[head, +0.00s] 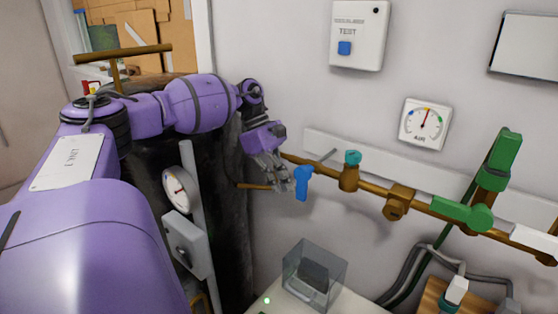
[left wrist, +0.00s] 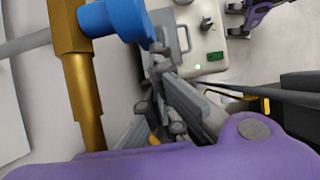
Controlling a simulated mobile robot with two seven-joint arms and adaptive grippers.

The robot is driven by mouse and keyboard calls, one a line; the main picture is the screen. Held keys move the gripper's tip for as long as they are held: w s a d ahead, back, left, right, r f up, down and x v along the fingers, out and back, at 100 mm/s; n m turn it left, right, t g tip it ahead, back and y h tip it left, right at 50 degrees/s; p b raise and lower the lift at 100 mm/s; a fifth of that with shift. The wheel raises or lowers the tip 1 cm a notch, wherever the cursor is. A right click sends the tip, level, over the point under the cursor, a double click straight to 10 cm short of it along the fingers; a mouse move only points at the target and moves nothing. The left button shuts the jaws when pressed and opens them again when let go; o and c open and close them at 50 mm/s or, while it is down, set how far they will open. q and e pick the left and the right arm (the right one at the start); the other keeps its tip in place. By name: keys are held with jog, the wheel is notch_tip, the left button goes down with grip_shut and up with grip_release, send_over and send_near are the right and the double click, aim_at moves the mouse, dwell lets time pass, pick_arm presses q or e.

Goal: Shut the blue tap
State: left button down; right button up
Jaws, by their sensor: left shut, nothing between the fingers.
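The blue tap handle (head: 303,183) hangs down from the left part of the brass pipe (head: 375,191) on the wall, across the pipe's line. In the left wrist view the blue handle (left wrist: 118,18) shows at the top, beside the brass pipe (left wrist: 80,85). My left gripper (head: 285,186) is shut and empty, just left of the handle. In the left wrist view its fingertips (left wrist: 160,55) are close to the handle's end; I cannot tell if they touch. A purple and grey part at the top right, perhaps my right gripper (left wrist: 240,18), is cut off.
Along the pipe to the right are a teal tap (head: 352,157) and a green lever valve (head: 464,215). An air gauge (head: 425,123) and a test box (head: 358,35) are on the wall above. A clear box (head: 314,275) stands on the white surface below.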

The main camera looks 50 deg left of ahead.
pick_arm(q)
jog(key=v, duration=1.2)
jog(key=shift+w, duration=0.2)
jog(key=shift+r, duration=0.15)
